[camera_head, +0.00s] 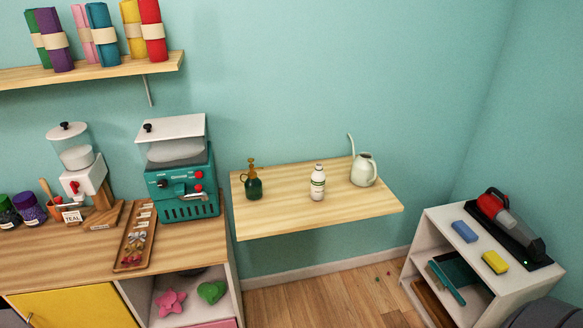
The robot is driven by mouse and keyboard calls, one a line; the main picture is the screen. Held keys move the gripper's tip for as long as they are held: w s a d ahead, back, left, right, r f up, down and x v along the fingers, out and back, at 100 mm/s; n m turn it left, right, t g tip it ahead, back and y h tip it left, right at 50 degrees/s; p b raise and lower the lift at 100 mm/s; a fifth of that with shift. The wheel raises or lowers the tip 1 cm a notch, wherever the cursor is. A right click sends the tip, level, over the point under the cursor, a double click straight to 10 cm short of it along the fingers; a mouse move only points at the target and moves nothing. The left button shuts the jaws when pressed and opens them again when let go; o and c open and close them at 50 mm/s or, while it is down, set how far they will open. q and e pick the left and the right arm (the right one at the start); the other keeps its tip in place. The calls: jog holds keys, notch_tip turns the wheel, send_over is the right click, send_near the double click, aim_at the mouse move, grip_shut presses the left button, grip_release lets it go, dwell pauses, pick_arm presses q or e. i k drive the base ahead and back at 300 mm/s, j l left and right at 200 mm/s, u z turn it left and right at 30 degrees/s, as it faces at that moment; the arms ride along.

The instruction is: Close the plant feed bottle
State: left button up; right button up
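A small white bottle (318,184) with a printed label stands upright near the middle of the wooden wall shelf; it looks like the plant feed bottle. Its top is too small to tell whether a cap is on. A green spray bottle (254,185) with a brass-coloured top stands to its left. A pale watering can (364,170) stands to its right. Neither of my grippers is in view.
A teal machine (185,188) and a wooden tray (135,236) stand on the counter at left. A white shelf unit (441,228) at right holds sponges and a handheld vacuum (503,218).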

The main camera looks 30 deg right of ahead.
aim_at(318, 177)
jog(key=i+j+z, duration=0.25)
jog(key=z, duration=0.25)
jog(key=i+j+z, duration=0.15)
jog(key=j+z, duration=0.15)
jog(key=z, duration=0.15)
jog(key=i+j+z, duration=0.15)
jog(key=j+z, duration=0.2)
jog(key=z, duration=0.15)
